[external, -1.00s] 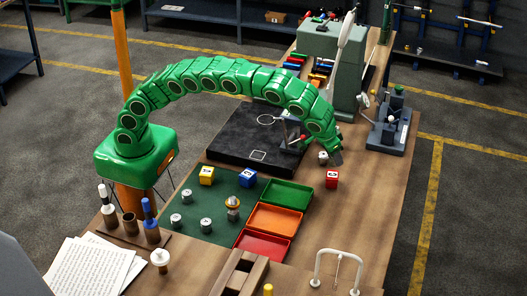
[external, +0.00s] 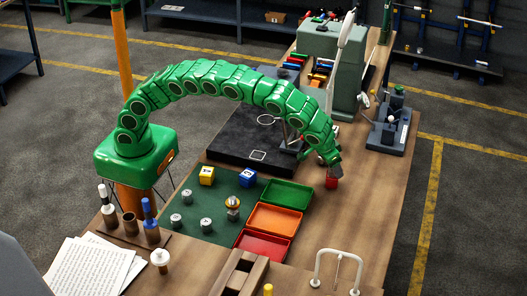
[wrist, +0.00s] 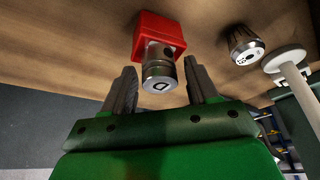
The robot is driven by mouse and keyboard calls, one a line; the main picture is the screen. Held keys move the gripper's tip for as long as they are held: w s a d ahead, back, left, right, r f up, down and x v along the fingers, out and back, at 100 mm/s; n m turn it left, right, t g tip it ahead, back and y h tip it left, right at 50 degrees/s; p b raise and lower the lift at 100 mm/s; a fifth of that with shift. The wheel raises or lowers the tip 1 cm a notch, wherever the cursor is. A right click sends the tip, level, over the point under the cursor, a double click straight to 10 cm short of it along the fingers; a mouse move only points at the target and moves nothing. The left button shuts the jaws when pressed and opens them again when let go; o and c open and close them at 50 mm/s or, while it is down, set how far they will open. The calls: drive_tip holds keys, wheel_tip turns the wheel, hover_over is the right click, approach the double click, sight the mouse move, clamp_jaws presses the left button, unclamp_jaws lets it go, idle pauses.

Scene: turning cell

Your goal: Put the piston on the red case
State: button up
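The red case (external: 331,183) is on the wooden table, to the right of the green tray. It also shows in the wrist view (wrist: 160,33). A silver cylinder, seemingly the piston (wrist: 159,72), is marked with a letter on its round end. It appears to stand on the red case, between my fingers. My gripper (wrist: 160,88) is open, with a gap on each side of the piston. In the external view my gripper (external: 334,168) is just above the red case and hides the piston.
Green (external: 287,194), orange (external: 274,219) and red (external: 262,246) trays lie to the left. A dark green mat (external: 200,207) holds several silver cylinders and yellow and blue blocks. A grey-green machine (external: 345,75) stands behind.

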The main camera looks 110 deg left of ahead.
drive_tip(key=shift+r, duration=0.15)
drive_tip(key=v, duration=1.2)
drive_tip(key=shift+o, duration=0.4)
